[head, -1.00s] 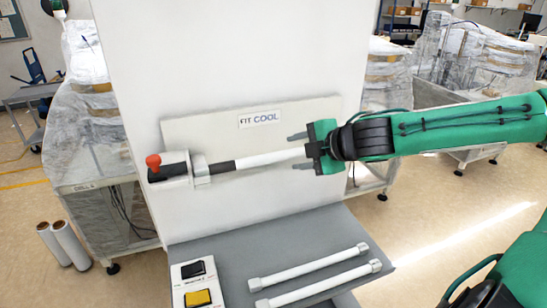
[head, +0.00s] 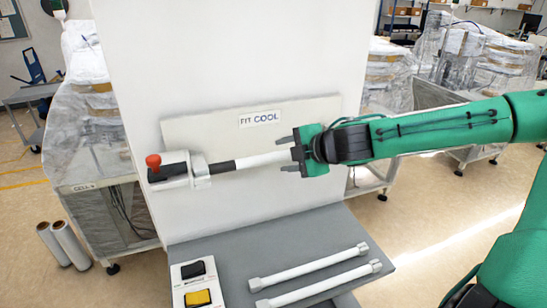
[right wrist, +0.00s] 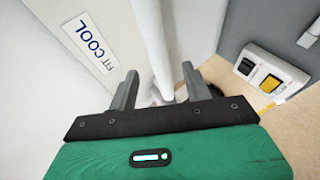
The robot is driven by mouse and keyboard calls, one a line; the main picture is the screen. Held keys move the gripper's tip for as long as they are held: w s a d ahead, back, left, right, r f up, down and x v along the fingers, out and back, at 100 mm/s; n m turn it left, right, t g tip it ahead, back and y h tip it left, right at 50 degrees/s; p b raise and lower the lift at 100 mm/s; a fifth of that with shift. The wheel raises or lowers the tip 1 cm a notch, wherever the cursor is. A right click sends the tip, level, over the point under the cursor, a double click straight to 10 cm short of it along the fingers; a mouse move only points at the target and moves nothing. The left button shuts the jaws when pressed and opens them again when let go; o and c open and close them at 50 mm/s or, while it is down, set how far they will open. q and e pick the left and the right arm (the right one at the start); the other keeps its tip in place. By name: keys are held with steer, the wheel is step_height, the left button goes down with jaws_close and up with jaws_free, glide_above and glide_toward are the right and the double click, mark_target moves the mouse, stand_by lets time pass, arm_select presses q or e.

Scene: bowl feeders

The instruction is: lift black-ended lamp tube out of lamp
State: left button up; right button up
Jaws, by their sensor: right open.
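The lamp tube (head: 262,160) is white with a black end section (head: 222,166) at its left. It sits across the front of the lamp's pale back plate (head: 320,112), with its black end at a grey-white holder (head: 199,168). The tube's right part is hidden behind my right gripper. My right gripper (head: 287,154) is open at the tube's right part, one finger above and one below it. In the right wrist view the tube (right wrist: 153,40) runs between the two open fingers (right wrist: 158,72). My left gripper is not in view.
A red knob (head: 153,161) stands at the holder's left end. Below, a grey shelf (head: 235,247) bears two white tubes (head: 310,266) (head: 322,284) and a switch box (head: 193,268) with black and yellow buttons. A sign (head: 259,119) reads "FIT COOL".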

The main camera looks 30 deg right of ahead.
steer(key=shift+x, duration=1.6)
steer(key=shift+s, duration=0.1)
jaws_close()
steer(key=shift+a+r, duration=0.1)
step_height(320, 180, up, 20)
steer(key=p, duration=0.4)
glide_above(277, 156)
steer(key=shift+s, duration=0.35)
